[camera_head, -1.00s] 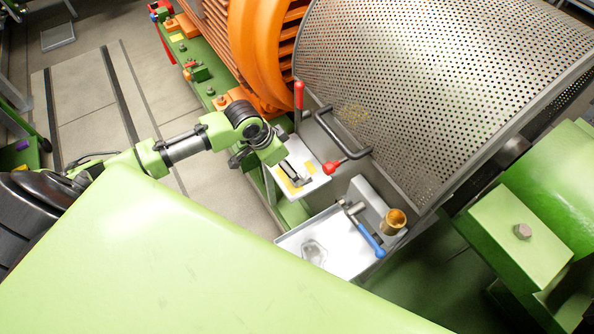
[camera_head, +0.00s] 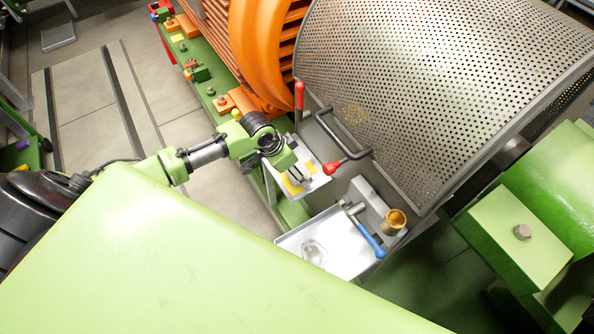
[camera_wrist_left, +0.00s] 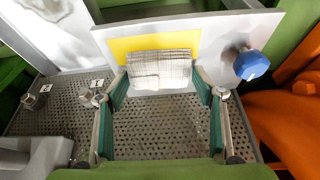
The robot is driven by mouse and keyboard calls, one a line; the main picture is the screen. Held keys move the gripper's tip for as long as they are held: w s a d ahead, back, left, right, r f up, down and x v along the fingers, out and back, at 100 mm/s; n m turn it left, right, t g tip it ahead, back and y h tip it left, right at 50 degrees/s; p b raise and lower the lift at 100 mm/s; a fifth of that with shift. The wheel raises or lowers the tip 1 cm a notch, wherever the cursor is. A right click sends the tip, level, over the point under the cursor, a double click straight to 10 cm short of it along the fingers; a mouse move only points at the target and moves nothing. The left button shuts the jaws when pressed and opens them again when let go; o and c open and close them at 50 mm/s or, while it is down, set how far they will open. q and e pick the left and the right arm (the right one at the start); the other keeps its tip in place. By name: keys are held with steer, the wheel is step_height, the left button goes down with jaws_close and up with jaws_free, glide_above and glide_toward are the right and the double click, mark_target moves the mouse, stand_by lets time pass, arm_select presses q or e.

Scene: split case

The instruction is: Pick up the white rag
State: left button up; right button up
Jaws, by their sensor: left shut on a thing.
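The white rag (camera_wrist_left: 160,68) shows in the left wrist view as a small, whitish woven block against a yellow patch (camera_wrist_left: 122,46) on a pale grey tray. My left gripper (camera_wrist_left: 161,84) has its two teal-lined fingers on either side of the rag and is shut on it. In the head view my left gripper (camera_head: 301,176) is low over the small tray (camera_head: 316,184), and its fingers mostly hide the rag there. I cannot tell whether the rag is clear of the tray. My right gripper is not in view.
A red-knobbed lever (camera_head: 332,168) is close beside the gripper, and an upright red handle (camera_head: 299,95) stands behind. A lower white tray (camera_head: 340,250) holds a blue-handled hammer (camera_head: 370,240) and a clear object. A brass cup (camera_head: 394,221) is nearby. A perforated drum (camera_head: 440,80) rises behind.

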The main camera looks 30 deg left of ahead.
mark_target(301, 167)
arm_select(q)
steer(key=shift+r, duration=0.15)
steer(key=shift+r, duration=0.25)
step_height(301, 167, up, 2)
steer(key=shift+r, duration=0.25)
steer(key=s+a+r, duration=0.3)
steer(key=s+r, duration=0.6)
steer(key=s, duration=0.4)
steer(key=shift+s+a+r, duration=0.25)
steer(key=shift+a+r, duration=0.1)
steer(key=shift+c, duration=0.3)
